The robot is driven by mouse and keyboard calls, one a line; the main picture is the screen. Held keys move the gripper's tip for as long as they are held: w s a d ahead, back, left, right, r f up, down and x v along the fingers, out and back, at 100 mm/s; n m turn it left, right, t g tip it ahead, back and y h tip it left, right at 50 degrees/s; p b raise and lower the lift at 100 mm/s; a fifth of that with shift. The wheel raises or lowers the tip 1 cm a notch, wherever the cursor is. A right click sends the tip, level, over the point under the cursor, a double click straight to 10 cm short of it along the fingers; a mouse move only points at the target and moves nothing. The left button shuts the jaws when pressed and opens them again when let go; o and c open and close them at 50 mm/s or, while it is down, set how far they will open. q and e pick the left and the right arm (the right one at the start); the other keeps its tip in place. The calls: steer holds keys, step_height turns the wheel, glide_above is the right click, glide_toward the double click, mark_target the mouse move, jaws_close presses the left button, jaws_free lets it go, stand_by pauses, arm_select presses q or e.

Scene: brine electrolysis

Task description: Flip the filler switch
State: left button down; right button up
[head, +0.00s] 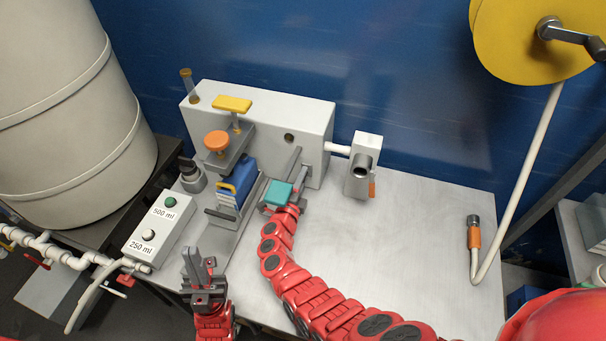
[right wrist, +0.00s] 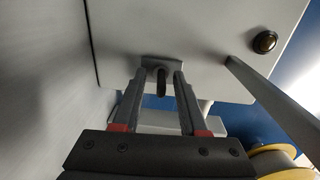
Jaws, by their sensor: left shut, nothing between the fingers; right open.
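A small dark lever (right wrist: 161,82), which looks like the switch, sticks out from the grey machine's panel in the right wrist view. My right gripper (right wrist: 160,95) is open, its two fingers on either side of the lever in the picture; whether they reach around it in depth I cannot tell. In the head view my right gripper (head: 297,176) is at the front of the grey machine (head: 265,118), and the lever is not clear there. My left gripper (head: 198,265) is shut and empty, pointing up near the table's front edge, apart from the machine.
A control box (head: 160,230) with buttons marked 500 ml and 250 ml stands left. A blue block (head: 233,183), an orange knob (head: 216,141) and a teal piece (head: 278,194) are close to my right gripper. A hose nozzle (head: 474,234) stands right. The table's right half is mostly clear.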

steer(key=shift+s+r, duration=0.1)
jaws_close()
steer(key=shift+f+b, duration=0.25)
steer(key=shift+b, duration=0.05)
steer(key=t+b, duration=0.1)
steer(key=b, duration=0.4)
steer(key=shift+f, duration=0.35)
steer(key=shift+a+r+b, duration=0.1)
steer(key=shift+b, duration=0.2)
steer(key=shift+r, duration=0.2)
